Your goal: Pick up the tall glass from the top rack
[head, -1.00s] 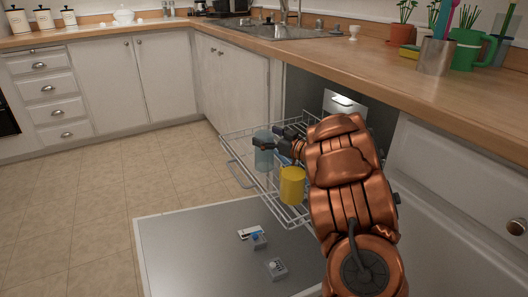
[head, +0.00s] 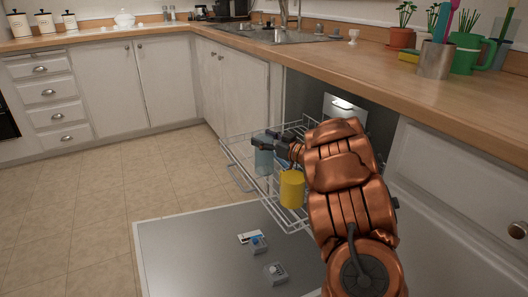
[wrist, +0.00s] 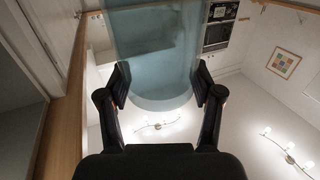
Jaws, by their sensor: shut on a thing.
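The tall glass (head: 264,158) is bluish and see-through, and stands roughly upright at the top rack (head: 237,168) of the open dishwasher. My gripper (head: 270,139) reaches it from the right, near its upper part. In the wrist view the glass (wrist: 158,60) sits between the two dark fingers of my gripper (wrist: 160,88), which are shut on its sides. Whether the glass's base touches the rack is hard to tell. My arm hides the right part of the rack.
A yellow cup (head: 292,188) stands on the rack close to the glass, just below my wrist. The dishwasher door (head: 200,250) lies open below. The wooden counter (head: 400,75) overhangs the rack at the back right. The floor at the left is clear.

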